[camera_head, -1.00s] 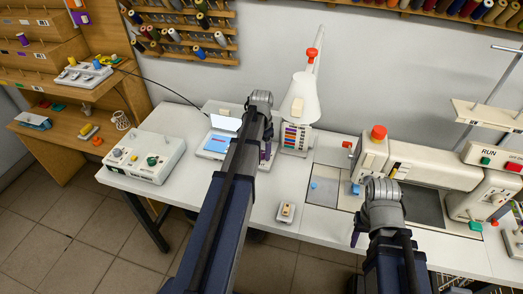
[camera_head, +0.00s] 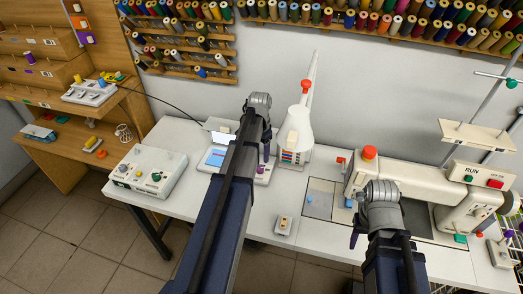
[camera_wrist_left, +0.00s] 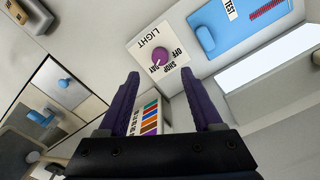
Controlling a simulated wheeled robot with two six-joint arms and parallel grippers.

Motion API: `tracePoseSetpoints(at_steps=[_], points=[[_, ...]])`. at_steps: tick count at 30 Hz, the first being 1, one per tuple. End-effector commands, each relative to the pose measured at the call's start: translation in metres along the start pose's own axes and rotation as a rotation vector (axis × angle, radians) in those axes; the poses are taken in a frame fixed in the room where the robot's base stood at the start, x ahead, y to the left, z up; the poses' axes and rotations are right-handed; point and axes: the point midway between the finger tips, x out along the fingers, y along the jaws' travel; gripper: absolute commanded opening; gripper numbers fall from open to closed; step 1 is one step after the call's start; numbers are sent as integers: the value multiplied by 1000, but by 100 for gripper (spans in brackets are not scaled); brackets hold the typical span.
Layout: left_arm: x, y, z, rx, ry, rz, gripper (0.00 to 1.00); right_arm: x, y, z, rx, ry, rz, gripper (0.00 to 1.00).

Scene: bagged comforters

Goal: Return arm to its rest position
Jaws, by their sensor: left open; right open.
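My left arm reaches up the middle of the head view, and its purple-fingered gripper (camera_head: 266,150) hangs over the device with a blue screen. In the left wrist view the left gripper (camera_wrist_left: 161,85) is open with nothing between its fingers. Past its fingertips is a white panel with a purple dial (camera_wrist_left: 160,58) marked LIGHT, apart from the fingers. My right arm is bent at the lower right, in front of the sewing machine (camera_head: 415,187). Only a purple finger of the right gripper (camera_head: 354,238) shows below its wrist, and the rest is hidden.
The white table (camera_head: 187,222) carries a control box (camera_head: 149,172) at left, a white cone (camera_head: 296,125) behind my left arm and a small switch box (camera_head: 284,225) near the front edge. Thread racks (camera_head: 180,45) line the wall. A wooden shelf (camera_head: 60,125) stands at left.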

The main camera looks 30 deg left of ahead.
Motion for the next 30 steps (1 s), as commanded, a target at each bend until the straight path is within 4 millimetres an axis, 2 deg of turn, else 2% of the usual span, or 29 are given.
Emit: tracePoseSetpoints(at_steps=[7,10,11,14,16,18,21,25,27,30], points=[[0,2,0,1,0,0,66,0,0,0,0,0,0,50],[0,21,-2,6,-4,-1,66,0,0,0,0,0,0,50],[0,33,-2,9,-7,-2,66,0,0,0,0,0,0,50],[0,88,-3,19,-18,-10,66,0,0,0,0,0,0,50],[0,135,0,25,-29,-20,66,0,0,0,0,0,0,50],[0,180,7,29,-38,-30,66,0,0,0,0,0,0,50],[0,236,22,31,-49,-48,66,0,0,0,0,0,0,50],[-1,291,44,33,-54,-69,66,0,0,0,0,0,0,50],[-1,311,55,34,-56,-79,66,0,0,0,0,0,0,50],[-1,330,66,32,-57,-90,66,0,0,0,0,0,0,50]])
